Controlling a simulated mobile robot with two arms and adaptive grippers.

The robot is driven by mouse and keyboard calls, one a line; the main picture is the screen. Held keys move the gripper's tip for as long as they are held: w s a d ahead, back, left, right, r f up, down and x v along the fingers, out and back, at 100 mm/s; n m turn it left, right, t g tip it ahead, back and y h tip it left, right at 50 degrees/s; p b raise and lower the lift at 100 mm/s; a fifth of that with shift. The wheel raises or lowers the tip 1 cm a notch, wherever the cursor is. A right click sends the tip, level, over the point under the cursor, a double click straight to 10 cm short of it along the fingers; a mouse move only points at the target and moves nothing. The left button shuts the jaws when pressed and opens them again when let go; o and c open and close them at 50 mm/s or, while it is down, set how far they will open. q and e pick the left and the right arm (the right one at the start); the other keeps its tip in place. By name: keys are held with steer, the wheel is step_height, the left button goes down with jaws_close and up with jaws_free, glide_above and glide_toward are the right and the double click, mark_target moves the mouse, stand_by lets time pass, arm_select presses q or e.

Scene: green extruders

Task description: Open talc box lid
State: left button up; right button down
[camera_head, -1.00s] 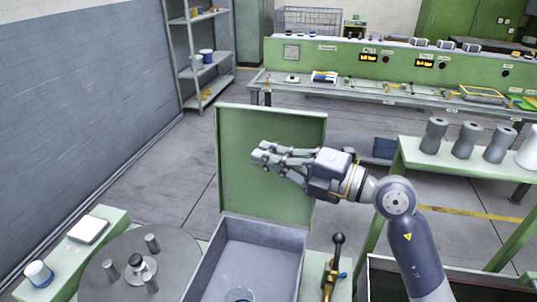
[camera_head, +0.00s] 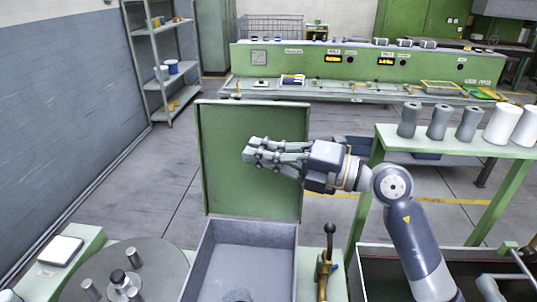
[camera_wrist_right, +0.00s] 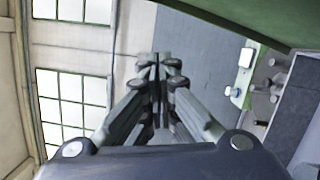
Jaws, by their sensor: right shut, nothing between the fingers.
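The talc box (camera_head: 240,262) is a grey open bin at the bottom middle of the head view. Its green lid (camera_head: 222,175) stands upright at the back of the box, and the box is open. A round dark thing lies inside near the bottom edge. My right gripper (camera_head: 249,153) is shut and empty, in front of the upper part of the lid in the head view. I cannot tell whether it touches the lid. The right wrist view shows its closed fingers (camera_wrist_right: 158,65), with the green lid edge at the upper right. My left gripper is not in view.
A round grey plate (camera_head: 150,265) with metal pegs is left of the box. A lever with a black knob (camera_head: 329,230) stands just right of it. A green table (camera_head: 400,140) with grey and white cylinders is at right. Shelves (camera_head: 160,75) and a control bench stand behind.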

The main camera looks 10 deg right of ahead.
steer(key=v, duration=1.1)
steer(key=shift+s, duration=0.3)
steer(key=shift+d, duration=0.25)
